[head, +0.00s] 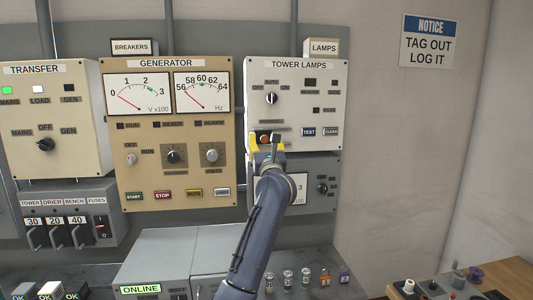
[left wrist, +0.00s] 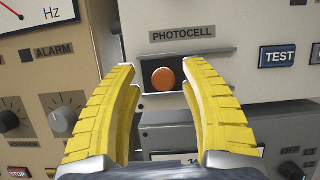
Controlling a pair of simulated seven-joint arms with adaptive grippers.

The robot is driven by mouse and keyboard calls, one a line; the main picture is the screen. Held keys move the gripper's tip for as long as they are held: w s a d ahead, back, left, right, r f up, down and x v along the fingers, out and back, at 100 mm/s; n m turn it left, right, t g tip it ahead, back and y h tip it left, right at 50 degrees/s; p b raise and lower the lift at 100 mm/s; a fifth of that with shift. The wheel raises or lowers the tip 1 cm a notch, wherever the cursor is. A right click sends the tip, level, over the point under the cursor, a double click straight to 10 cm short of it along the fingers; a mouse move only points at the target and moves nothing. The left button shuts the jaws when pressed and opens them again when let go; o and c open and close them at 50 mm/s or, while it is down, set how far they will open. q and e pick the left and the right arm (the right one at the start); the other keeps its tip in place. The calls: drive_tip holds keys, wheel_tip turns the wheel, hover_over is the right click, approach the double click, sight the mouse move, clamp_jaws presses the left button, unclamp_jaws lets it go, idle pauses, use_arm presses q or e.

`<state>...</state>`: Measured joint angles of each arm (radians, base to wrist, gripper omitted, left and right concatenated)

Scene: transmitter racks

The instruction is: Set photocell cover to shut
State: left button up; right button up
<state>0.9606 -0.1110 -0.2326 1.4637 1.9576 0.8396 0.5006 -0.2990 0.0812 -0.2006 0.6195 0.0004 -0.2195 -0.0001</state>
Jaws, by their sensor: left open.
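The photocell (left wrist: 163,79) is an orange disc in a dark, framed recess under the PHOTOCELL label (left wrist: 184,33) in the left wrist view. In the head view the orange disc (head: 264,139) shows low on the tower lamps panel (head: 325,85). The disc is exposed, with no cover over it. I cannot make out the cover clearly; my fingers hide parts of the recess. My left gripper (left wrist: 160,100) is open and empty, its yellow fingers on either side of the disc in the picture. In the head view the left gripper (head: 267,144) is in front of the photocell. My right gripper is not in view.
The TEST button (head: 308,132) is just right of the photocell. The generator panel (head: 165,180) is to the left. A grey meter box (head: 323,170) is below. Several small parts stand on the counter below, and a wooden table (head: 510,278) is at the lower right.

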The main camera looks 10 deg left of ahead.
use_arm(q)
drive_tip(key=v, duration=1)
drive_tip(key=shift+s, duration=0.35)
